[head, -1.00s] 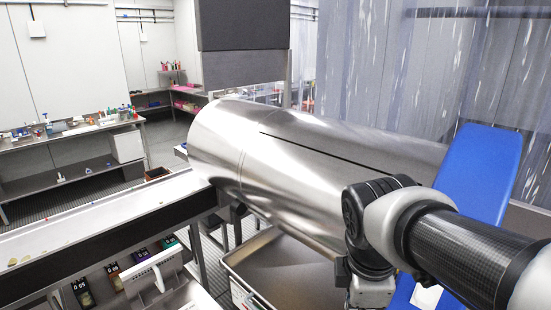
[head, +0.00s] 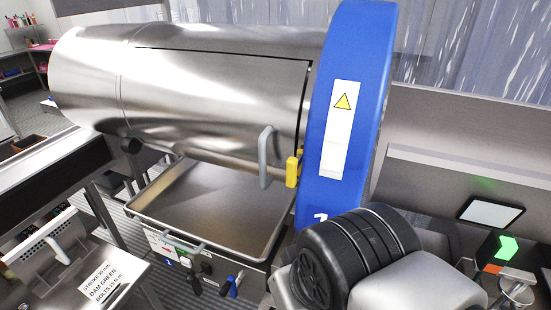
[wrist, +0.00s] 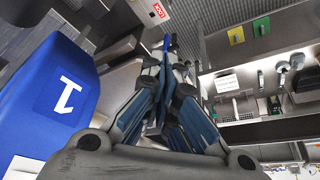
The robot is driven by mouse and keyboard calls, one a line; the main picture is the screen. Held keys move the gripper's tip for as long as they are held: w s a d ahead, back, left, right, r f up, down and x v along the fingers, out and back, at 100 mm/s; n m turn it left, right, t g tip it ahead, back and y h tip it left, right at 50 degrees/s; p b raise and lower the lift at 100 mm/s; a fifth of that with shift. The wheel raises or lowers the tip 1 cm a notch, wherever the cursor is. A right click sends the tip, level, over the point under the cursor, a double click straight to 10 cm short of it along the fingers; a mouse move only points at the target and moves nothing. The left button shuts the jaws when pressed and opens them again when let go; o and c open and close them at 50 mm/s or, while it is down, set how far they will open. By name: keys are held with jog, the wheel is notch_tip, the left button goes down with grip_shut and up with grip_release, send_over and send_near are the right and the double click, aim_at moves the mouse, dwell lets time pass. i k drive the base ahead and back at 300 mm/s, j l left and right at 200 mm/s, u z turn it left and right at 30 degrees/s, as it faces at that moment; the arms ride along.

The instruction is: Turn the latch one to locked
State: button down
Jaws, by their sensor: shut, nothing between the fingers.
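A yellow latch-like piece (head: 293,170) sits at the right edge of the steel drum's door, beside the blue end panel (head: 372,90) marked 1. The blue panel with its 1 also shows at the left of the wrist view (wrist: 35,60). A grey handle (head: 266,157) stands on the door just left of the yellow piece. My gripper (wrist: 166,45) is shut and empty in the wrist view, with its fingers pointing up the picture. The yellow piece does not show clearly there. In the head view, my arm fills the bottom right and my fingers are out of sight.
A steel tray (head: 205,215) lies under the drum (head: 190,85), with blue and black levers at its front. A bench with a labelled fixture (head: 50,245) is at lower left. A screen (head: 490,212) and a green-lit box (head: 507,248) stand at right.

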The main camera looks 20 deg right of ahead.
aim_at(294, 164)
jog(key=k+l+u, duration=0.15)
jog(key=k+l, duration=0.3)
jog(key=k+l+u, duration=0.2)
jog(key=k+l, duration=0.15)
jog(key=k, duration=0.15)
